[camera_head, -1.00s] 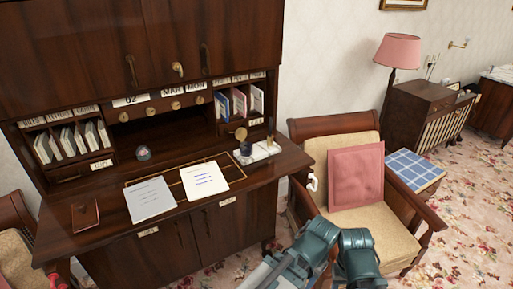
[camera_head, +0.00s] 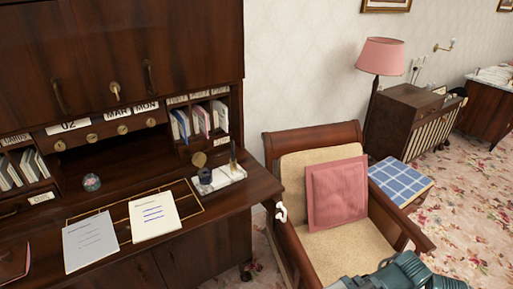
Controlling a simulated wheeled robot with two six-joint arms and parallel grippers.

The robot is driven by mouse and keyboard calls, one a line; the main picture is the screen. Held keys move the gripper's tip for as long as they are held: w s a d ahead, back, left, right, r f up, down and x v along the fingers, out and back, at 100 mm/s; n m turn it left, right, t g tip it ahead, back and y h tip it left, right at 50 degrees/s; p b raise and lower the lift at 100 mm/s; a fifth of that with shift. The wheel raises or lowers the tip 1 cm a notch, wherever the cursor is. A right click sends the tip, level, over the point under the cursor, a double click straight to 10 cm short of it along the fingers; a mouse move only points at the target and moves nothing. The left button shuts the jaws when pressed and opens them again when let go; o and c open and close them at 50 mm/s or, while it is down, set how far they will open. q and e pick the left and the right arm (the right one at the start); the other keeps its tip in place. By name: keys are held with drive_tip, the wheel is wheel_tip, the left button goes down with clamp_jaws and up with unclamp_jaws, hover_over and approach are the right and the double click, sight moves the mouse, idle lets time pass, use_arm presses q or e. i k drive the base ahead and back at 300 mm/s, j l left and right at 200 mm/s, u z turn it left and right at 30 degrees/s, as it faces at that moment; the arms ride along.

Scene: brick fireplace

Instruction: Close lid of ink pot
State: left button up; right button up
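The ink pot (camera_head: 204,177) is a small dark pot on a white stand (camera_head: 222,179) at the right end of the desk. Its round brassy lid (camera_head: 199,160) stands raised, tilted up behind the pot's mouth. A dark pen stands upright at the stand's right side. Neither of my grippers shows. Only a teal and grey part of one of my arms is in view, at the bottom right in front of the armchair, well apart from the ink pot.
The wooden desk (camera_head: 235,200) holds two written sheets (camera_head: 90,242) (camera_head: 153,208) and a glass ball (camera_head: 91,182). An armchair (camera_head: 355,250) with a pink cushion (camera_head: 337,194) stands close to its right. A white hook (camera_head: 281,212) is near the desk's right edge. Floor is clear at far right.

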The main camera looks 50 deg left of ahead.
sight(199, 159)
drive_tip(key=i+l+z, duration=0.1)
drive_tip(key=i+z, duration=0.5)
drive_tip(key=i, duration=0.25)
drive_tip(key=i+l+u, duration=0.1)
drive_tip(key=i+u, duration=0.45)
drive_tip(key=u, duration=0.8)
drive_tip(key=i+l+u, duration=0.1)
drive_tip(key=u, duration=0.35)
drive_tip(key=l+u, duration=0.15)
drive_tip(key=u, duration=0.3)
drive_tip(key=i+l+u, duration=0.1)
drive_tip(key=u, duration=0.35)
drive_tip(key=l+u, duration=0.1)
drive_tip(key=u, duration=0.35)
